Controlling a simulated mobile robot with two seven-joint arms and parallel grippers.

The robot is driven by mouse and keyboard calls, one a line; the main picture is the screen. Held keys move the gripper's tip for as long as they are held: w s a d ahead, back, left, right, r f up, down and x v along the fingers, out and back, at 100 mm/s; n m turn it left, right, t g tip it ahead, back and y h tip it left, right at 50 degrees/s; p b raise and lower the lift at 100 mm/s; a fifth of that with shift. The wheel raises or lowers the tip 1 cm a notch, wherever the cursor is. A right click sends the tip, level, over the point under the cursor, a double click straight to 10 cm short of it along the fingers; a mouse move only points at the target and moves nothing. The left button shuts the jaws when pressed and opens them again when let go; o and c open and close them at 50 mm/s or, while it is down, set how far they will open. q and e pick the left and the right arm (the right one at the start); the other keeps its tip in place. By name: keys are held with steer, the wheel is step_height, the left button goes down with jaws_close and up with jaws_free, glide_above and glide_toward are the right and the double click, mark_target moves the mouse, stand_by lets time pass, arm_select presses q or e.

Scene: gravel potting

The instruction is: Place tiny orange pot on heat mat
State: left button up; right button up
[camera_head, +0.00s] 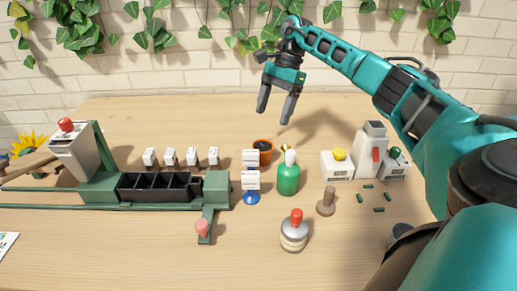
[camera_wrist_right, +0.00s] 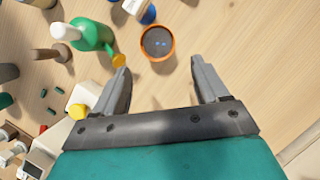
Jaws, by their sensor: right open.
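The tiny orange pot (camera_head: 266,155) stands upright on the table near the middle, partly hidden behind a white card on a blue base. In the right wrist view the orange pot (camera_wrist_right: 173,48) shows from above, with dark contents, beyond my fingertips and roughly between their lines. My right gripper (camera_head: 275,106) is open and empty, above and behind the pot. Its two fingers are wide apart in the right wrist view (camera_wrist_right: 159,68). I cannot make out a heat mat in either view. My left gripper is not in view.
A green bottle (camera_head: 288,179) stands close to the pot. A black cell tray (camera_head: 160,187) sits in a green frame at left. White containers (camera_head: 370,150), a wooden tamper (camera_head: 326,201) and a red-handled tin (camera_head: 294,236) stand to the right and front. The back table is clear.

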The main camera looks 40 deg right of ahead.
mark_target(263, 145)
steer(key=x, duration=0.6)
steer(key=shift+s+f, duration=0.1)
steer(key=shift+x, duration=3.05)
steer(key=shift+s+a, duration=0.1)
steer(key=c, duration=0.9)
